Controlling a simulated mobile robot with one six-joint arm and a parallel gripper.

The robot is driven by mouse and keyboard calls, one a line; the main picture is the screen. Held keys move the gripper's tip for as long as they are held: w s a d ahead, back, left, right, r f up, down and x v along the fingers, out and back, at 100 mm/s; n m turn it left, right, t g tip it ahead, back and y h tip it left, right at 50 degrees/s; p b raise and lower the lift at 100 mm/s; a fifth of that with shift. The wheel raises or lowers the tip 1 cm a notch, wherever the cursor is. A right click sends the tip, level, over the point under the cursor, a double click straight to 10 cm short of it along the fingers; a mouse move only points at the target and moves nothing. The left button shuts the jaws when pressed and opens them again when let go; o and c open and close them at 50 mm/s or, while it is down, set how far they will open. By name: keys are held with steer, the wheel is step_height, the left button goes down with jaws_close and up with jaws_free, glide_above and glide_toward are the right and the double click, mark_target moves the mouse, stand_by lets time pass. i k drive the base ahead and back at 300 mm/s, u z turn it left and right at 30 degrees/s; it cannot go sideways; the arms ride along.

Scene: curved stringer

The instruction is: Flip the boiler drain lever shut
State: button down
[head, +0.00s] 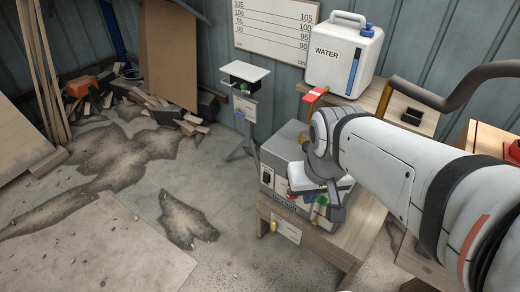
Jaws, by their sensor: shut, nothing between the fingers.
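A grey metal box (280,155), which looks like the boiler, sits on a wooden bench (350,240). Its front carries a label and small red and green parts, partly covered by my arm. A small yellow piece (273,226), possibly the drain lever, shows at the bench's front edge beside a white tag (286,231); I cannot tell its position. A red-and-yellow piece (315,95) stands up behind the box. My gripper (337,214) is shut and empty, pointing down in front of the box's right side; I cannot tell whether it touches anything.
A white water container (342,55) stands on a wooden shelf behind. A thick curved brown bar (450,95) runs at the upper right. A small stand (245,72) is left of the box. Scrap wood (140,90) lies far left.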

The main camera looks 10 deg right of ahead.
mark_target(275, 228)
steer(key=k, duration=1.35)
steer(key=u, duration=0.45)
steer(key=i, duration=1.65)
steer(key=u, duration=0.35)
